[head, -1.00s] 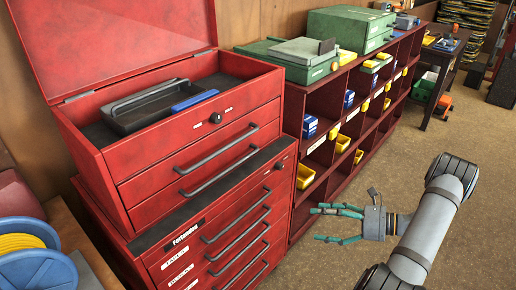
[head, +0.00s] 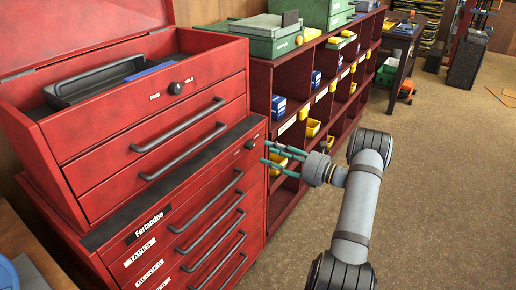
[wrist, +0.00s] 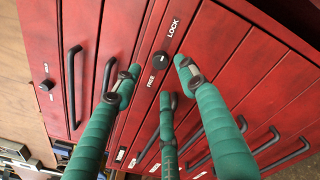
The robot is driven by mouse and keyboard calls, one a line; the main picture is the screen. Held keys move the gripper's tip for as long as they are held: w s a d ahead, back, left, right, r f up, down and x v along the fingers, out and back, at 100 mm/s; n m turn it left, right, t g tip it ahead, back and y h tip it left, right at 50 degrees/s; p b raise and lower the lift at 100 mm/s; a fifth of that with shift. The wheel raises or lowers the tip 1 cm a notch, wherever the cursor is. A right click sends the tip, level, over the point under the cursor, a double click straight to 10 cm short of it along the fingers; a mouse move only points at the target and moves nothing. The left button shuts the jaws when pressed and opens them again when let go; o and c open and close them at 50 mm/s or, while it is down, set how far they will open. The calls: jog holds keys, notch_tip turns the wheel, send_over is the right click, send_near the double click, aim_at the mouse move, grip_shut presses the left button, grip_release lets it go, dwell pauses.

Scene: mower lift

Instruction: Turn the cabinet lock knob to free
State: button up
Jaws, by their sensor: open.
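The lock knob (wrist: 160,60) is a small round black knob on the red cabinet's top strip, between the labels FREE and LOCK. I cannot make out which label it points to. In the head view the knob (head: 250,144) sits at the right end of the lower red cabinet's front (head: 200,190). My gripper (head: 268,153) has green fingers, spread open and empty, just right of the knob. In the wrist view my gripper (wrist: 163,82) has its fingertips spread around the knob's place in the picture, with no contact visible.
A second black knob (head: 176,88) is on the upper red chest, which has an open lid. Bar handles (head: 205,205) protrude from the drawers. A red cubby shelf (head: 290,190) with yellow and blue bins stands close beside the cabinet. The floor (head: 440,200) at right is open.

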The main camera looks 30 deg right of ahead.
aim_at(252, 147)
jog(key=x, duration=0.6)
jog(key=shift+c, duration=1.4)
jog(key=c, duration=0.8)
jog(key=shift+f, duration=0.1)
